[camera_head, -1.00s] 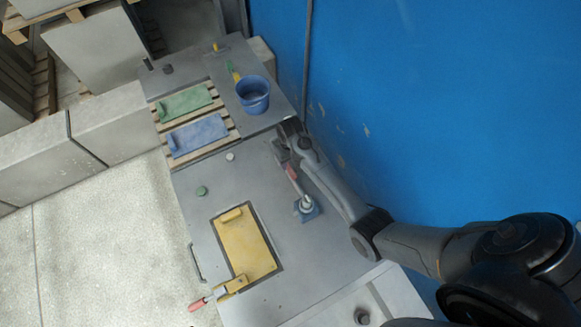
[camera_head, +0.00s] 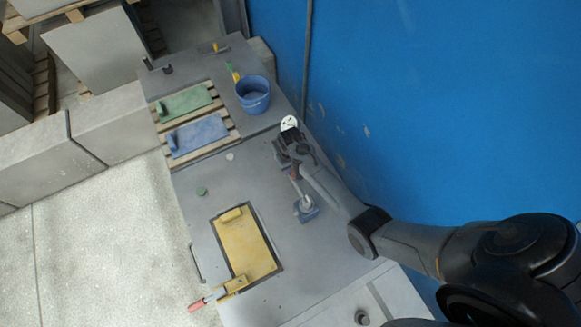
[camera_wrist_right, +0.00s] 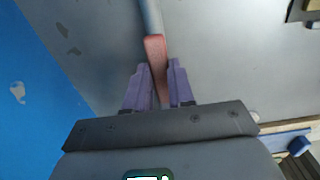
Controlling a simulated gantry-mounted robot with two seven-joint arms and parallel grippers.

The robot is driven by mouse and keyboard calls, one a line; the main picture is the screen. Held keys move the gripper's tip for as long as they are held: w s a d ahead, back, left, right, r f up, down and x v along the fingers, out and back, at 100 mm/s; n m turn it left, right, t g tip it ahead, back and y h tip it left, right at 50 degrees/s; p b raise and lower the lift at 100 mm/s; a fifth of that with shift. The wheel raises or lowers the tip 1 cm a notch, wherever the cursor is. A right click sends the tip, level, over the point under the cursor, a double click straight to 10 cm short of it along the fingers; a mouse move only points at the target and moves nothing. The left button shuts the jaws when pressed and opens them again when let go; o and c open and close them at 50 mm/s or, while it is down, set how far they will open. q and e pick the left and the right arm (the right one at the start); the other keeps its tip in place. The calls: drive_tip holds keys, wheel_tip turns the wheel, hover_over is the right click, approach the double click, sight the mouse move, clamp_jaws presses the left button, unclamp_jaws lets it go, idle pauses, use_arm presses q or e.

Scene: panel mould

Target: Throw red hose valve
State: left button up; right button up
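The hose valve has a long lever with a grey rod and a red grip, on a blue base (camera_head: 307,214) at the right side of the grey table. My right gripper (camera_head: 293,172) is over the red end of the lever and hides most of it in the head view. In the right wrist view the red grip (camera_wrist_right: 156,58) runs between the purple fingers of my right gripper (camera_wrist_right: 160,75). Little gap shows on either side, and I cannot tell whether the fingers press on it. My left gripper is not in view.
A yellow panel in a mould (camera_head: 245,243) lies left of the valve, with a red-handled clamp (camera_head: 208,299) at its front. A blue bucket (camera_head: 253,94) and a pallet with green and blue panels (camera_head: 198,138) are farther back. A blue wall (camera_head: 440,110) bounds the right.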

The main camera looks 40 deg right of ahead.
clamp_jaws()
